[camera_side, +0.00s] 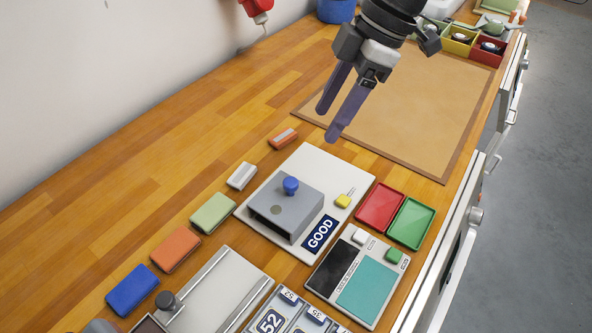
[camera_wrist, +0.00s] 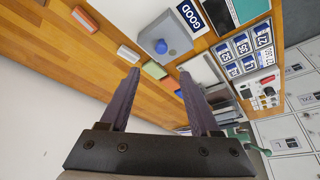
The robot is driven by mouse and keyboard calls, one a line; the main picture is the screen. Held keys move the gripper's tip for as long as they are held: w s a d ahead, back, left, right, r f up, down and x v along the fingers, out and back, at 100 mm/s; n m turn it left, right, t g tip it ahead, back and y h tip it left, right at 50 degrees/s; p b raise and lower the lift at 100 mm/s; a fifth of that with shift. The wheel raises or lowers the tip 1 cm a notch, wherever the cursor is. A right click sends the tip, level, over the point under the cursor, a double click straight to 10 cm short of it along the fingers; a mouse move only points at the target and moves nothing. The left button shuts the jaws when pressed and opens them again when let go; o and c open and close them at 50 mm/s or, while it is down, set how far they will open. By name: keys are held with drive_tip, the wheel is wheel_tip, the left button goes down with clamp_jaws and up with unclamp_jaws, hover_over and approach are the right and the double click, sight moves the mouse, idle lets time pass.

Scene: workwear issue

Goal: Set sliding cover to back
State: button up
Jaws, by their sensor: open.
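My gripper (camera_side: 327,122) is open and empty, held above the counter behind the white plate. In the wrist view its two dark fingers (camera_wrist: 158,74) stand apart with nothing between them. A light panel with two metal rails (camera_side: 222,290) and a dark round knob (camera_side: 166,300) is at the bottom left of the side view, cut off by the frame edge; it may carry the sliding cover. A grey box (camera_side: 286,205) with a blue knob (camera_side: 290,186) sits on the white plate (camera_side: 322,168) beside a GOOD sign. I cannot tell for sure which part is the sliding cover.
Orange, white, green and blue blocks (camera_side: 133,289) line the left of the plate. Red (camera_side: 380,207) and green (camera_side: 411,223) trays lie at right, beside a black-and-teal panel (camera_side: 372,287). A brown mat (camera_side: 425,105) lies bare behind. The wall (camera_side: 110,70) bounds the left.

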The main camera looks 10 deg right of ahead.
sight(291, 181)
drive_tip(key=x, duration=1.3)
drive_tip(key=shift+s+a+f, duration=0.2)
drive_tip(key=shift+f, duration=0.15)
clamp_jaws()
drive_tip(key=shift+r, duration=0.1)
idle(0.8)
